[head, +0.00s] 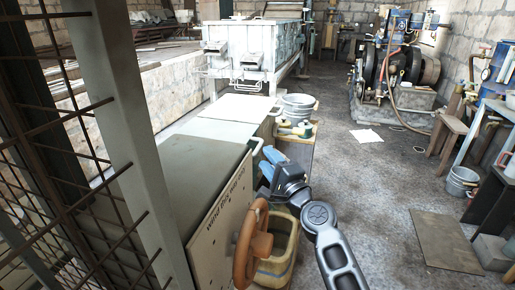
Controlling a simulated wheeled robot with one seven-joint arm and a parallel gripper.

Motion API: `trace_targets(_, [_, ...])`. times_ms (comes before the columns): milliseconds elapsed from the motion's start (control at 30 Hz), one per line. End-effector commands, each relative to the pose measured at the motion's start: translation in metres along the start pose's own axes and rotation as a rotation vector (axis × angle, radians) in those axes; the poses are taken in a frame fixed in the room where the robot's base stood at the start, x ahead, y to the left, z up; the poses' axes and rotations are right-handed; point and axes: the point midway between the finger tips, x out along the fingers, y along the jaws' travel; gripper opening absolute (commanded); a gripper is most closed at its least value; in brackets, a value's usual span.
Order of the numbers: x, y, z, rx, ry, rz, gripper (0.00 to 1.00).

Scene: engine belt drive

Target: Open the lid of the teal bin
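No bin stands out as clearly teal. A low chest with a dull grey-green top (188,160) stands in the left foreground, its top flat. A pale loop handle (257,146) shows at its far right corner. Behind it is a second chest with a flat whitish lid (238,107), also lying flat, with a small handle (275,111) at its right. I cannot tell which is the teal bin. My gripper (267,163) has blue fingers standing apart. It is just right of the loop handle, seemingly empty; I cannot tell whether it touches.
An orange-brown handwheel (252,246) and a lettered pale board (222,212) front the near chest. A tan tub (278,262) sits below my arm. Metal buckets (297,106) stand beyond. A barred frame (133,110) blocks the left. The floor (385,180) to the right is mostly open.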

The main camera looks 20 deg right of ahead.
Motion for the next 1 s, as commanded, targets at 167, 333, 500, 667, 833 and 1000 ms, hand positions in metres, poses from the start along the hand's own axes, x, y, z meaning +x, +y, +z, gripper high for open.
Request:
trace_targets(167, [0.028,0.0,0.0,0.001,0.0,-0.002,0.39])
trace_targets(333, [0.05,0.001,0.0,-0.001,0.001,-0.001,0.39])
trace_targets(500, [0.062,0.0,0.0,-0.002,0.001,-0.001,0.39])
trace_targets(667, [0.065,0.0,0.0,-0.003,0.001,0.0,0.39])
trace_targets(833, [0.064,0.0,0.0,-0.003,0.001,0.0,0.38])
trace_targets(1000, [0.064,0.0,0.0,-0.003,0.001,0.0,0.22])
